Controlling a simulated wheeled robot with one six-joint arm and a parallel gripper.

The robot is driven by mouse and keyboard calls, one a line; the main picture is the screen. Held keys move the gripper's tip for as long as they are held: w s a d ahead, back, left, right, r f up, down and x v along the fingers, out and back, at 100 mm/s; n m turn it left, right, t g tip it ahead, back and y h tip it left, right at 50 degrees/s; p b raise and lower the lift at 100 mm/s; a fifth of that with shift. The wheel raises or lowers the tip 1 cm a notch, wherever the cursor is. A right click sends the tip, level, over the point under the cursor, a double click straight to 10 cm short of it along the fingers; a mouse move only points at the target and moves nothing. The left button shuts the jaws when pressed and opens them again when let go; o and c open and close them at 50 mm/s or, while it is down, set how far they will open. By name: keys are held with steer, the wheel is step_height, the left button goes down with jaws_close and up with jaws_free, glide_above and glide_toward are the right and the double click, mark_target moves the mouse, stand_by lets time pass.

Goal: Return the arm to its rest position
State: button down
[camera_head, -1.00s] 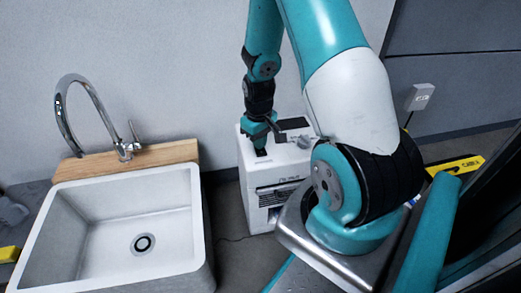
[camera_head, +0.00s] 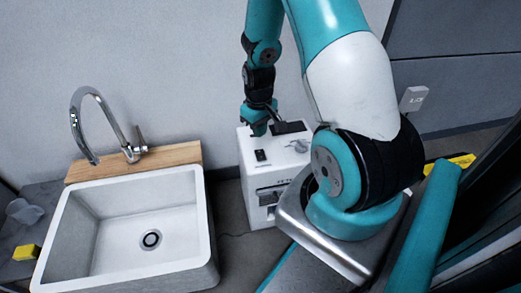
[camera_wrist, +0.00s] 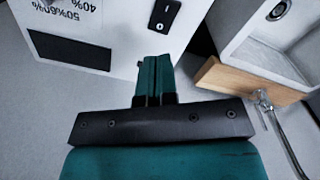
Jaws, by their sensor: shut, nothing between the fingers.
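My gripper (camera_head: 258,129) hangs just above the top of a white box-shaped machine (camera_head: 258,190) in the head view, near a black switch on that top. In the wrist view my gripper (camera_wrist: 154,62) has its two teal fingers together with nothing between them. The machine's white face (camera_wrist: 120,20) lies ahead of the fingertips there, with the black rocker switch (camera_wrist: 164,15) just beyond them and a dark panel (camera_wrist: 68,50) to the left. The fingers look apart from the switch.
A white sink (camera_head: 205,240) with a wooden ledge (camera_head: 185,158) and chrome faucet (camera_head: 90,100) stands left of the machine. A yellow sponge (camera_head: 26,252) lies at far left. A wall is behind. A small grey item (camera_head: 298,146) rests on the machine.

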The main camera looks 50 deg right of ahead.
stand_by(0.5)
steer(key=a+r+n+t+y, duration=0.1)
steer(key=a+r+n+y, duration=0.15)
steer(key=a+r, duration=1.35)
steer(key=s+a+r+n+g+y, duration=0.1)
steer(key=s+a+r+n, duration=0.2)
steer(key=s+a+r, duration=0.35)
steer(key=s+a+r+n+y, duration=0.1)
steer(key=s+a+r+n, duration=0.2)
steer(key=s+a, duration=0.55)
step_height(320, 180, up, 34)
steer(key=w+p, duration=0.1)
steer(key=p, duration=3.2)
steer(key=shift+p, duration=0.35)
